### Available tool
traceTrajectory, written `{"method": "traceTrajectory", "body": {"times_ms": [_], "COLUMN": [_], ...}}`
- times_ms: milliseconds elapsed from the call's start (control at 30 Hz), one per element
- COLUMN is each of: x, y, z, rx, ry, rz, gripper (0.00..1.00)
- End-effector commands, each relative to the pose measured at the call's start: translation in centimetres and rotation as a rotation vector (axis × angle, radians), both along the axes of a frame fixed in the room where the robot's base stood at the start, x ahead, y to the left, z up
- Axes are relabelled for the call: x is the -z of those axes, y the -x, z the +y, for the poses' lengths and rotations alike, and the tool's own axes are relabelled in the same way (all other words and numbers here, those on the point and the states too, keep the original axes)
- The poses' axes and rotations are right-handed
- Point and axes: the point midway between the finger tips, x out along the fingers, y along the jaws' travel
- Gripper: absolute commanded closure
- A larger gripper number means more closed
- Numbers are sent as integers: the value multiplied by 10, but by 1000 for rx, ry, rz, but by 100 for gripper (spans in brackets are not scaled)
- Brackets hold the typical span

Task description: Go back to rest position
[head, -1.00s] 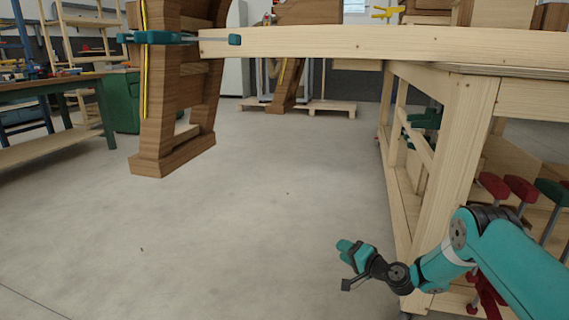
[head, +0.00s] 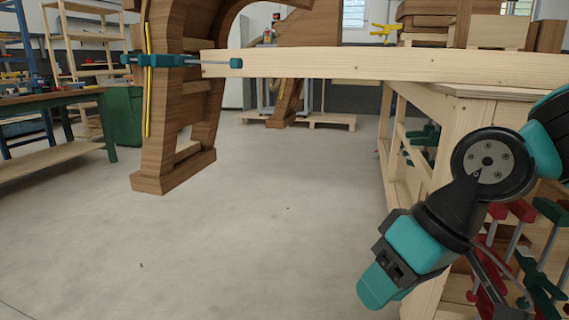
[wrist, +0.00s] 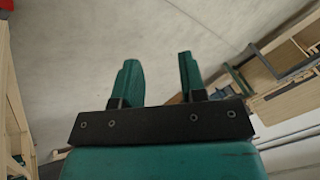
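My gripper (wrist: 158,80) shows in the wrist view with its two teal fingers apart and nothing between them. Bare grey floor lies beyond the fingertips. In the head view my gripper (head: 377,290) is at the lower right, in front of the wooden workbench (head: 480,92), pointing down and to the left. From that side its two fingers cannot be told apart.
A large wooden chair form (head: 172,150) stands at the left, with a teal clamp (head: 165,61) at the end of a long beam (head: 330,65). Red and green clamps (head: 515,212) hang close to my arm under the bench. The middle floor is clear.

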Motion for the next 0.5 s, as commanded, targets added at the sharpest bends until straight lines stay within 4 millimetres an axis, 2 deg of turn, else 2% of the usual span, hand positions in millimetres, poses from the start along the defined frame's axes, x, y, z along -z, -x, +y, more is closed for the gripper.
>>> {"method": "traceTrajectory", "body": {"times_ms": [33,100,233,300,500], "x": [-3,-4,-4,-31,-78], "y": [18,42,82,76,75], "z": [-6,-15,-31,-29,-29], "rx": [-19,-41,-79,-74,-72], "ry": [25,65,130,125,124], "rz": [2,14,36,38,37], "gripper": [62,62,62,62,62]}}
